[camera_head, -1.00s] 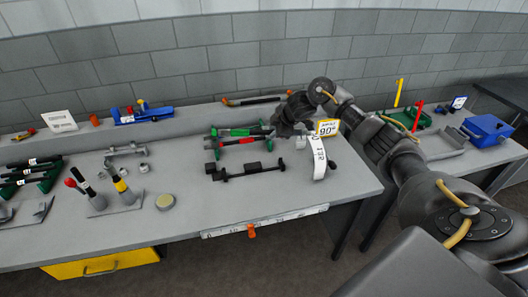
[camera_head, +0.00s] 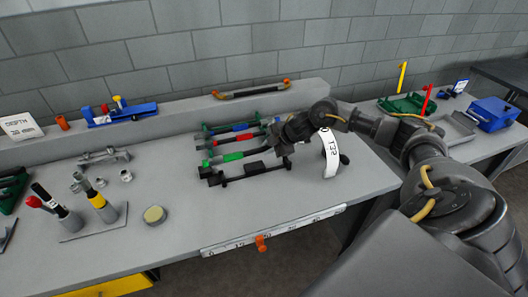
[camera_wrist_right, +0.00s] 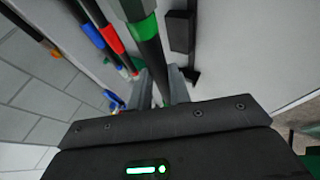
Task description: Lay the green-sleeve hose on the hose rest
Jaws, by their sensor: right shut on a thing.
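The green-sleeve hose (camera_head: 232,157) is a dark bar with a bright green band; the band also shows in the right wrist view (camera_wrist_right: 145,28). My right gripper (camera_head: 277,143) is shut on its right-hand part, and the hose runs between the two fingers in the right wrist view (camera_wrist_right: 160,88). The black rest (camera_head: 240,174) lies in front of the hose, with upright ends. In the wrist view the rest (camera_wrist_right: 180,30) is beside the hose, to its right. I cannot tell how high the hose is above the table. My left gripper is not in view.
Red-sleeve (camera_head: 243,138) and blue-sleeve (camera_head: 238,127) hoses lie just behind. A white curved scale (camera_head: 330,152) stands right of my gripper. Handled tools (camera_head: 98,202) and a round tan disc (camera_head: 154,214) are at left.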

